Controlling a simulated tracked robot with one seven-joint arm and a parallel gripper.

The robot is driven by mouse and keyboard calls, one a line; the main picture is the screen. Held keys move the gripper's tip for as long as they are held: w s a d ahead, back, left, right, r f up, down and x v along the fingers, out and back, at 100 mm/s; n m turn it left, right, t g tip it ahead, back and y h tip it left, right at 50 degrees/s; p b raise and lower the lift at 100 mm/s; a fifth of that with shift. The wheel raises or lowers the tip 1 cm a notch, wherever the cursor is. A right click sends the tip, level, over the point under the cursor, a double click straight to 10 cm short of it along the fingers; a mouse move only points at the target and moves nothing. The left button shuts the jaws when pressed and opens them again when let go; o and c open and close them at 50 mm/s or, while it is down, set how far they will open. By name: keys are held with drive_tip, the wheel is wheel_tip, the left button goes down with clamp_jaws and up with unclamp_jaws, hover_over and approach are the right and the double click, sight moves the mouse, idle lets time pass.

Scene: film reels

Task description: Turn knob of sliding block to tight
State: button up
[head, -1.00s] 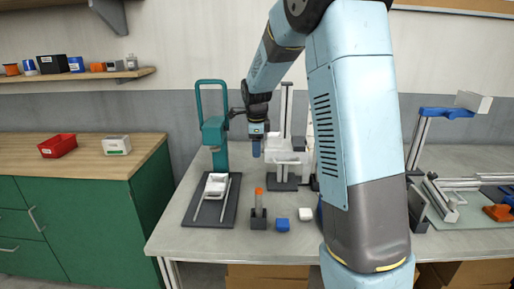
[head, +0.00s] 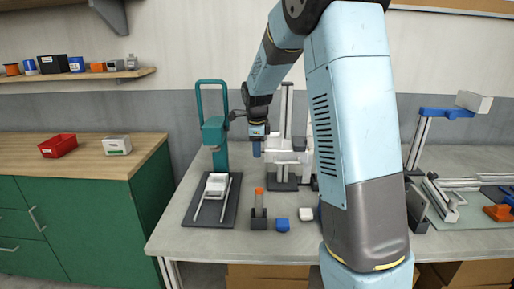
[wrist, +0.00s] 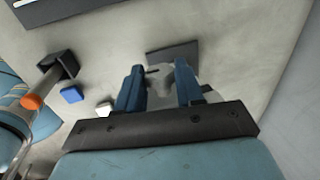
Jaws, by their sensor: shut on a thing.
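My gripper (head: 257,150) is at the left side of the white sliding block (head: 284,143), which sits on an upright post above a dark base (head: 283,184). In the wrist view my two blue fingers (wrist: 160,88) point away from the camera, with a pale grey part, seemingly the knob (wrist: 160,97), between them. They are shut on it. The knob's shape and its turn mark are too blurred and too hidden to read. The dark base also shows beyond the fingers in the wrist view (wrist: 172,53).
A teal press (head: 214,133) with a white carriage stands close on the left. In front are an orange-tipped rod in a dark holder (head: 258,223), a blue block (head: 282,226) and a white block (head: 306,214). My arm hides the bench behind it.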

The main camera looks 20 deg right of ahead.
drive_tip(key=shift+s+a+t+h, duration=0.15)
drive_tip(key=shift+t+h, duration=0.15)
drive_tip(key=shift+t, duration=0.8)
drive_tip(key=shift+c, duration=0.2)
drive_tip(key=shift+s+a+f+t+h, duration=0.1)
drive_tip(key=shift+t+h, duration=0.15)
drive_tip(key=shift+t, duration=0.5)
drive_tip(key=shift+s+a+f+t+h, duration=0.1)
drive_tip(key=shift+t+h, duration=0.15)
drive_tip(key=shift+t, duration=0.5)
drive_tip(key=shift+s+d+f+t+h, duration=0.1)
drive_tip(key=shift+t+h, duration=0.1)
drive_tip(key=shift+t, duration=0.4)
drive_tip(key=shift+s+d+f+t+h, duration=0.1)
drive_tip(key=shift+f+t+h, duration=0.1)
drive_tip(key=shift+t, duration=0.4)
drive_tip(key=shift+s+f+t+h, duration=0.1)
drive_tip(key=shift+t+h, duration=0.1)
drive_tip(key=shift+t, duration=0.4)
drive_tip(key=t, duration=0.1)
drive_tip(key=t+h, duration=0.1)
drive_tip(key=t, duration=0.1)
drive_tip(key=shift+s+f, duration=0.15)
drive_tip(key=shift+f, duration=0.1)
drive_tip(key=shift+a+f+t, duration=0.1)
drive_tip(key=shift+f+t, duration=0.05)
drive_tip(key=shift+t, duration=0.65)
drive_tip(key=o, duration=1)
